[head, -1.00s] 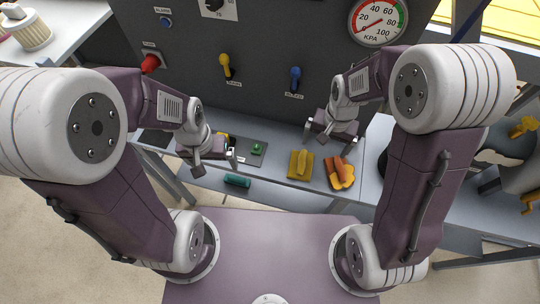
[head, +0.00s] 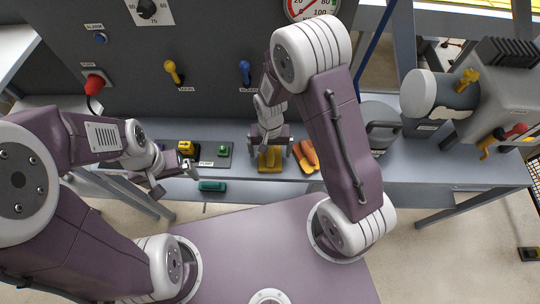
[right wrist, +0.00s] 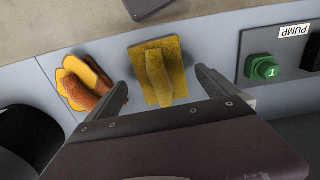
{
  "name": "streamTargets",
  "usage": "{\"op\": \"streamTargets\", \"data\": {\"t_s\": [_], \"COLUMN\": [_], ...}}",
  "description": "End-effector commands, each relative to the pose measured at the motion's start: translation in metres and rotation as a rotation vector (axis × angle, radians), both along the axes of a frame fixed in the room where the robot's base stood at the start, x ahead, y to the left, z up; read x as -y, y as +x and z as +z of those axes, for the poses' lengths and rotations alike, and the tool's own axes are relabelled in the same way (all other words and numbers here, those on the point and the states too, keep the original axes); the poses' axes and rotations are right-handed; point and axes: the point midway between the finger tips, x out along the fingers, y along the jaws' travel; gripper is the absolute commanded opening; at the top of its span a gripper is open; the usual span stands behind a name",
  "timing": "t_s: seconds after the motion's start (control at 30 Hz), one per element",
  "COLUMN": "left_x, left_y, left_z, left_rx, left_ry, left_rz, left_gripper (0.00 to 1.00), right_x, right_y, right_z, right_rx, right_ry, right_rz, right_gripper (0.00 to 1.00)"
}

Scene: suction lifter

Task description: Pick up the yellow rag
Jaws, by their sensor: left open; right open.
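The mustard-yellow rag (head: 270,165) lies on the grey bench top, with a raised fold along its middle. It also shows in the right wrist view (right wrist: 158,75), between the lines of the two fingers. My right gripper (head: 274,148) is open and points down at the rag from the robot's far side of it; the rag looks uncovered by the fingers, and I cannot tell the height gap. The right wrist view shows the open right fingers (right wrist: 167,68) on either side of the rag. My left gripper (head: 174,178) is open and empty, near the bench's front edge at left.
A teal object (head: 212,186) lies at the front edge. A grey upright panel (head: 215,40) stands behind.

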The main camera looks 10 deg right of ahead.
Motion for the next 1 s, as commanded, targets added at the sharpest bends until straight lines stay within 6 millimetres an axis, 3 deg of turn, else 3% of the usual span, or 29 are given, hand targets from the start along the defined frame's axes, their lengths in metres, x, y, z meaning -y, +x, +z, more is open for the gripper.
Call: {"op": "streamTargets", "data": {"t_s": [0.1, 0.37, 0.53, 0.87, 1.0], "left_x": [0.0, 0.0, 0.0, 0.0, 0.0], "left_y": [0.0, 0.0, 0.0, 0.0, 0.0], "left_z": [-0.001, -0.001, -0.001, -0.001, 0.0], "left_rx": [0.0, 0.0, 0.0, 0.0, 0.0], "left_ry": [0.0, 0.0, 0.0, 0.0, 0.0], "left_rz": [0.0, 0.0, 0.0, 0.0, 0.0], "left_gripper": [0.94, 0.94, 0.94, 0.94, 0.94], "right_x": [0.0, 0.0, 0.0, 0.0, 0.0], "right_y": [0.0, 0.001, 0.001, 0.001, 0.001], "right_z": [-0.018, -0.021, -0.021, -0.019, -0.008], "right_rx": [-0.002, 0.002, 0.002, 0.002, 0.004], "right_ry": [0.0, 0.0, 0.0, 0.0, 0.001], "right_rz": [0.0, 0.0, 0.0, 0.0, 0.0], "right_gripper": [0.98, 0.98, 0.53, 0.53, 0.53]}}
